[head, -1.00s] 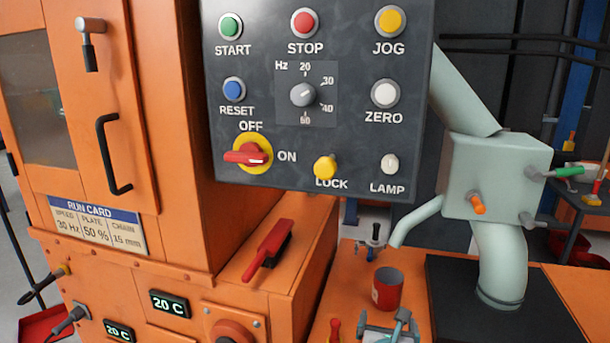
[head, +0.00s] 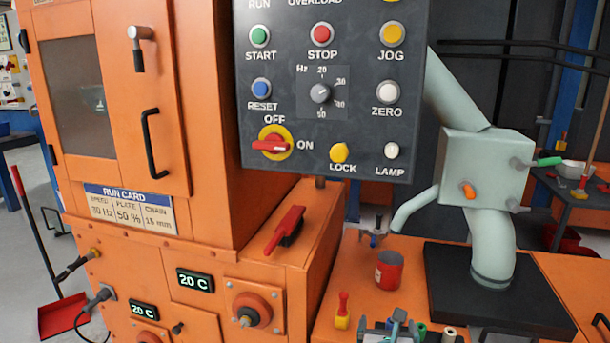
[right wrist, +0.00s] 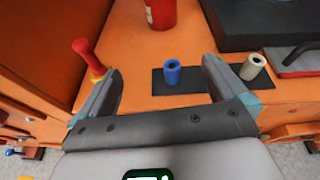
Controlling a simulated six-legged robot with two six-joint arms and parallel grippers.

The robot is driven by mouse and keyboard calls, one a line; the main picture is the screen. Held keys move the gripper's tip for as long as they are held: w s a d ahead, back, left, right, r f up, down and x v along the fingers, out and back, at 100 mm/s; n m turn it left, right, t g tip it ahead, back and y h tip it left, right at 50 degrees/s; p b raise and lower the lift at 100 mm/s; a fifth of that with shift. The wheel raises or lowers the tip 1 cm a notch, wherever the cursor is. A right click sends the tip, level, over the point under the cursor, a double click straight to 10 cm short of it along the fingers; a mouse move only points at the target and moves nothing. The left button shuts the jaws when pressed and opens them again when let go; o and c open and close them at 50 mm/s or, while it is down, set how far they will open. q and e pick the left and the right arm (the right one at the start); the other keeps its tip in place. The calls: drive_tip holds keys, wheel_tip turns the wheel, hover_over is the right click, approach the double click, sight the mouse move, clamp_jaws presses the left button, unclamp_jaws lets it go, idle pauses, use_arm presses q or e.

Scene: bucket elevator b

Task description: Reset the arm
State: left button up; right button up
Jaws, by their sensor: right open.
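My right gripper (head: 392,325) shows at the bottom edge of the head view, partly cut off, above the orange bench. In the right wrist view its two fingers (right wrist: 160,68) are spread apart with nothing held between them. A blue hollow cylinder (right wrist: 172,72) stands on a dark strip beyond the gap. A pale cylinder (right wrist: 252,66) stands to the right of the right finger. A red-handled tool with a yellow base (right wrist: 88,58) stands by the left finger, partly hidden by it. My left gripper is in neither view.
A dark control panel (head: 285,150) with buttons overhangs the bench. An orange cabinet (head: 200,100) stands left. A red can (head: 389,270) stands on the bench, left of a pale green spouted machine (head: 487,165) on a dark base. Bare bench (head: 362,290) lies near the can.

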drive_tip(key=s+a+f+n+g+y, duration=0.1)
drive_tip(key=s+f+n+g+y, duration=0.15)
drive_tip(key=s+f+n, duration=0.55)
drive_tip(key=s+a+f+n+g+y, duration=0.2)
drive_tip(key=s+f+n+g, duration=0.25)
drive_tip(key=f+n, duration=0.65)
drive_tip(key=s+a+f+n+g+y, duration=0.1)
drive_tip(key=s+f+n+g+y, duration=0.2)
drive_tip(key=s+n, duration=0.65)
drive_tip(key=s+a+f+n+g, duration=0.25)
drive_tip(key=s+f+n, duration=0.4)
drive_tip(key=s, duration=0.55)
wheel_tip(320, 180, up, 29)
drive_tip(key=n+g+p, duration=0.1)
drive_tip(key=p, duration=2.7)
drive_tip(key=shift+d, duration=0.25)
